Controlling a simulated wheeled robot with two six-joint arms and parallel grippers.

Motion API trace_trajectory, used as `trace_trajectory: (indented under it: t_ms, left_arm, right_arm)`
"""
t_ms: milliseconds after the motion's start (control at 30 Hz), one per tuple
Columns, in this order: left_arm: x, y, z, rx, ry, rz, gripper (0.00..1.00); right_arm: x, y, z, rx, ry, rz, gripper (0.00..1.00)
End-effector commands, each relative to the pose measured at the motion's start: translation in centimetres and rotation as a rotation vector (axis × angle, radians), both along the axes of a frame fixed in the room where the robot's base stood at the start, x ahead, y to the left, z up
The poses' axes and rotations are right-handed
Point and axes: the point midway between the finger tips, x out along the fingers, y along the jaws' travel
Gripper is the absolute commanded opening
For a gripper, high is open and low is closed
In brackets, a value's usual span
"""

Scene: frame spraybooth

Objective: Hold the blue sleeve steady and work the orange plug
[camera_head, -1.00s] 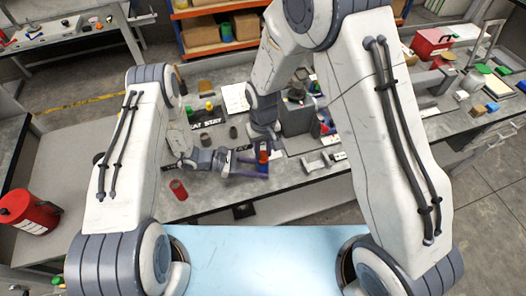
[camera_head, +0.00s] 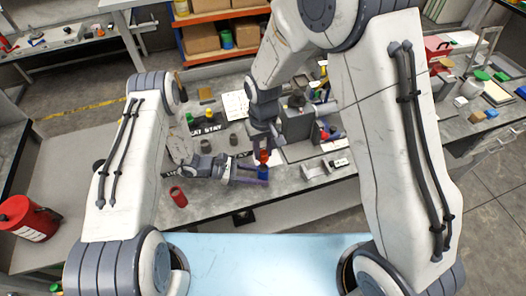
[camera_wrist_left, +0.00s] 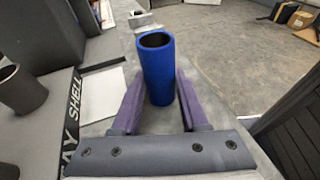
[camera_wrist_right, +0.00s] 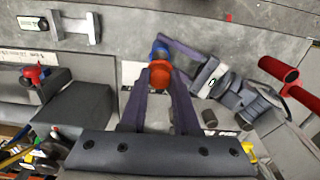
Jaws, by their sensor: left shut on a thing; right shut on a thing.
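The blue sleeve (camera_wrist_left: 157,75) is upright between the purple fingers of my left gripper (camera_wrist_left: 160,95), which is shut on it. Its open top faces up, and its inside looks dark and empty. In the head view, my left gripper (camera_head: 248,175) holds the sleeve (camera_head: 263,173) over the bench front. My right gripper (camera_wrist_right: 160,85) is shut on the orange plug (camera_wrist_right: 160,73). The plug (camera_head: 264,156) is just above the sleeve in the head view. The sleeve (camera_wrist_right: 160,48) shows beyond the plug in the right wrist view. The exact gap is hard to tell.
A red tube (camera_head: 178,197) stands on the bench to the left. A white bracket (camera_head: 318,170) and a grey block (camera_head: 297,125) are to the right. Grey cups (camera_head: 205,147) stand behind my left gripper near a lettered sign (camera_head: 207,130). A red canister (camera_head: 28,218) is far left.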

Motion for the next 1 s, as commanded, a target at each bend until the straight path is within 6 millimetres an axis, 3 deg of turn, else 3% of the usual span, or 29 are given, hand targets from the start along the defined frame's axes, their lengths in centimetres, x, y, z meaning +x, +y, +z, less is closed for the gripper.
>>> trace_trajectory:
  t_ms: [300, 333, 400, 767, 1000]
  left_arm:
    - [0.0, 0.0, 0.0, 0.0, 0.0, 0.0, 0.12]
    - [0.0, 0.0, 0.0, 0.0, 0.0, 0.0, 0.55]
    - [0.0, 0.0, 0.0, 0.0, 0.0, 0.0, 0.79]
    - [0.1, 0.3, 0.1, 0.0, -0.001, 0.002, 0.79]
    - [0.2, 3.9, 1.2, 0.0, -0.002, 0.007, 0.79]
  right_arm:
    - [0.0, 0.0, 0.2, 0.0, 0.0, 0.0, 0.0]
    - [0.0, 0.0, 0.2, 0.0, 0.0, 0.0, 0.0]
    - [0.0, 0.0, 0.2, 0.0, 0.0, 0.0, 0.0]
    - [0.0, 0.0, 0.1, 0.0, 0.0, 0.0, 0.0]
    - [0.0, 0.0, 0.1, 0.0, 0.0, 0.0, 0.0]
